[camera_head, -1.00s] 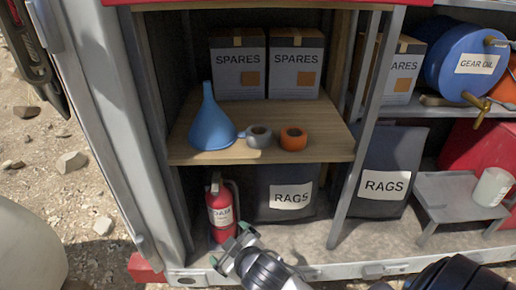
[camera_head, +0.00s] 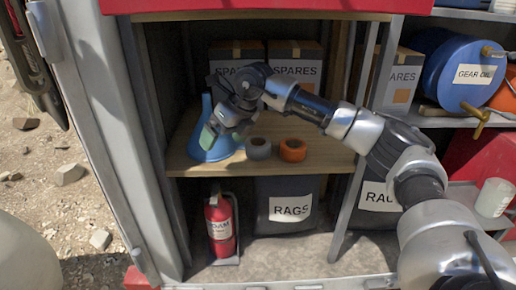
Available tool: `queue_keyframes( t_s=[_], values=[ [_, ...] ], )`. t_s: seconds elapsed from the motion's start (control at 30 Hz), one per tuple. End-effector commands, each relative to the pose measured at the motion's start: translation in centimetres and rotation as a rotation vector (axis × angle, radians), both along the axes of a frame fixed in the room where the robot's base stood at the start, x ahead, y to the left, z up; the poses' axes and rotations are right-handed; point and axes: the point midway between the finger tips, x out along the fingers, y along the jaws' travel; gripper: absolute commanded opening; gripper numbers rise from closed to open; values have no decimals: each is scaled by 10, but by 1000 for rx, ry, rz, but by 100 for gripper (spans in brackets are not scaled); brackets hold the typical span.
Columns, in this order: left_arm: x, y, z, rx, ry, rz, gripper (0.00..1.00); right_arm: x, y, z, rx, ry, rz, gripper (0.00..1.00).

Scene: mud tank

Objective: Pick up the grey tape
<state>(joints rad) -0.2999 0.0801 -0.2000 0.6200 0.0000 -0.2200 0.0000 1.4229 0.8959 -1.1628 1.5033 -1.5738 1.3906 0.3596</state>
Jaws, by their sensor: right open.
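The grey tape roll (camera_head: 258,149) lies on the wooden shelf (camera_head: 330,160) near its front edge, between the blue funnel and the orange tape roll (camera_head: 293,150). My right gripper (camera_head: 222,132) is open and empty, above and to the left of the grey tape. The grey tape is fully visible and apart from the fingers. My left gripper is not in view.
Two SPARES boxes (camera_head: 296,75) stand at the back of the shelf, partly behind my right arm. A metal post (camera_head: 360,140) bounds the bay on the right. Below stand a red extinguisher (camera_head: 220,228) and a RAGS bin (camera_head: 288,203). The shelf's right front is bare.

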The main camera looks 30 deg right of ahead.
Motion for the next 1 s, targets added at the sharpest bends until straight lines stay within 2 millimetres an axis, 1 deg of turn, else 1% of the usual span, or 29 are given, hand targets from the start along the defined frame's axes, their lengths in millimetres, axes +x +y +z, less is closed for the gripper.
queue_keyframes(
  t_s=[0.03,0.1,0.2,0.23,0.33,0.5,0.6,0.77,1.0],
  values=[
    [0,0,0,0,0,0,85,0,-33,15,-90,14,-63,100],
    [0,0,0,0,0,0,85,-4,-67,28,-184,47,-134,100],
    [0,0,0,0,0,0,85,-10,-94,39,-259,79,-198,100],
    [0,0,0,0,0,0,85,-11,-98,39,-271,87,-208,100],
    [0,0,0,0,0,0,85,-10,-103,30,-285,97,-220,100],
    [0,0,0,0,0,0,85,-3,-102,4,-283,96,-217,100],
    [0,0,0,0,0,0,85,0,-102,-6,-281,93,-216,100],
    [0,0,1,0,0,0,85,2,-102,-17,-281,93,-215,100],
    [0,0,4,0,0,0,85,9,-105,-52,-280,93,-214,100]
  ],
)
